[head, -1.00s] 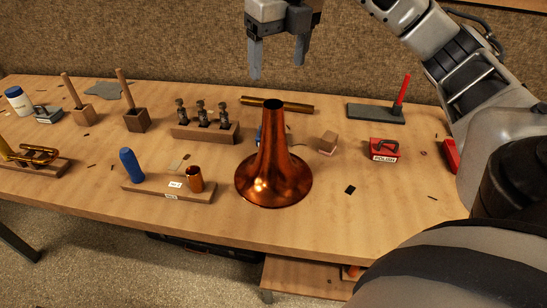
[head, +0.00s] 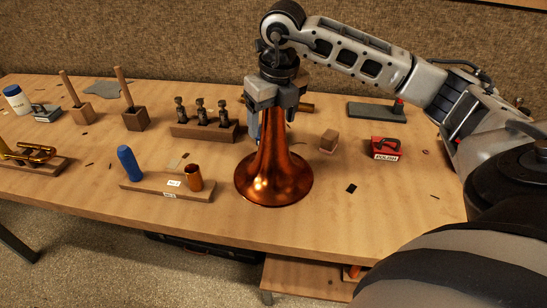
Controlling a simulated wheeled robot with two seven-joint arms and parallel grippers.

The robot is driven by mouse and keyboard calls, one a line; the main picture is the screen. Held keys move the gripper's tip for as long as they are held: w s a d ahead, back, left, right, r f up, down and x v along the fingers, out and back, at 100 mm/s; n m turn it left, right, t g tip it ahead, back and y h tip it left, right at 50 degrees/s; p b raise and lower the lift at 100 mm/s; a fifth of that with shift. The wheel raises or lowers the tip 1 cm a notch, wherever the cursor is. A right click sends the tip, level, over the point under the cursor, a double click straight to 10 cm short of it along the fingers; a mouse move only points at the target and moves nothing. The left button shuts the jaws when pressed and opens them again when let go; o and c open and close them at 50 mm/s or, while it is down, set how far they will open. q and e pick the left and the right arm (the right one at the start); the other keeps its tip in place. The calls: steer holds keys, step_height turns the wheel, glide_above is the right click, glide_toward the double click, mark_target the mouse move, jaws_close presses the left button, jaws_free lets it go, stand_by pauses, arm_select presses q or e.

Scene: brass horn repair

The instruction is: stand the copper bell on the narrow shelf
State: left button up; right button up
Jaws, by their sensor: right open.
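The copper bell (head: 272,180) stands upright on the workbench, its wide flare down and its narrow neck up. My right gripper (head: 272,128) is open and has come down over the neck, with one finger on each side. The gripper body hides the neck's top rim, and I cannot tell whether the fingers touch the copper. A low wooden shelf (head: 305,281) shows under the bench's front edge; I cannot tell whether it is the narrow shelf. My left gripper is out of view.
Left of the bell, a wooden block (head: 140,190) holds a blue cylinder (head: 129,163) and a copper cup (head: 194,178). Behind is a valve rack (head: 205,131). To the right are a small wooden block (head: 328,141) and a red polish box (head: 386,148). The bench front right is mostly clear.

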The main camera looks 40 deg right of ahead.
steer(key=shift+f, duration=0.1)
steer(key=shift+c, duration=0.2)
steer(key=c, duration=1.5)
jaws_close()
